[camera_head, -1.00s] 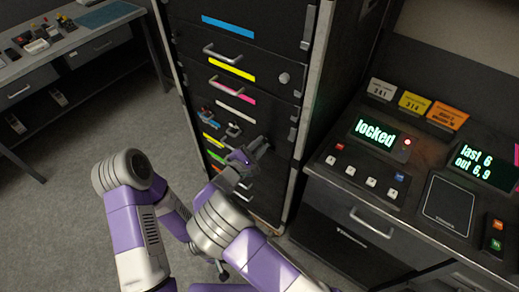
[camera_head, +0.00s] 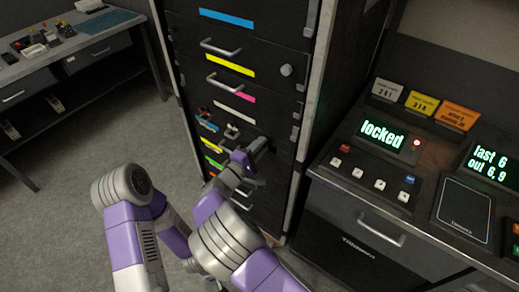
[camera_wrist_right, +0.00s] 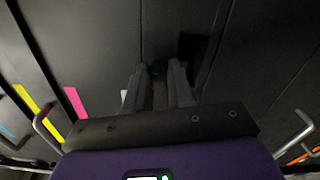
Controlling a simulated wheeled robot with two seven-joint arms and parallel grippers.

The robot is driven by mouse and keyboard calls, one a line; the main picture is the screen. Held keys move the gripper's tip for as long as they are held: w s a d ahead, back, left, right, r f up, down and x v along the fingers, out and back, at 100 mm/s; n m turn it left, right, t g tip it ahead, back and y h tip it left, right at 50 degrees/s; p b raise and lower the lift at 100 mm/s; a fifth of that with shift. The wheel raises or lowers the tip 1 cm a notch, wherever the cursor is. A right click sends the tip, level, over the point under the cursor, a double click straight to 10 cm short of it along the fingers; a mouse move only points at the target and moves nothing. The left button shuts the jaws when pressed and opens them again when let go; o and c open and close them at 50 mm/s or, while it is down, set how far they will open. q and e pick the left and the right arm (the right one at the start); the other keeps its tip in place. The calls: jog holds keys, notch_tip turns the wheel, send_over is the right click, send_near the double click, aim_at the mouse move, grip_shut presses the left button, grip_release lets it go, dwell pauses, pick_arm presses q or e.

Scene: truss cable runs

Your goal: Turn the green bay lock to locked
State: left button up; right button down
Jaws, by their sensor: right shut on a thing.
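The dark rack holds the green bay, marked by a green strip (camera_head: 213,162) low on its front, left of my right gripper. My right gripper (camera_head: 262,146) reaches the rack front to the right of that strip. In the right wrist view its two fingers (camera_wrist_right: 158,78) point at the dark panel, closed on a small dark, slightly green-tinted piece (camera_wrist_right: 158,68) taken to be the green bay lock. The fingers hide most of it, so its turn angle cannot be read. My left arm shows at the lower left, but its gripper is not in view.
A console with a display reading "locked" (camera_head: 382,134) and a red light stands right of the rack. Another display (camera_head: 489,166) reads "last 6 out 6,9". Bay handles (camera_head: 221,48) stick out above my gripper. A workbench (camera_head: 75,42) stands at the far left; floor lies between.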

dwell(0.4)
jog(key=c, duration=1)
grip_release()
jog(key=shift+a, duration=0.1)
jog(key=v, duration=0.7)
jog(key=shift+s+a, duration=0.1)
jog(key=shift+s, duration=0.1)
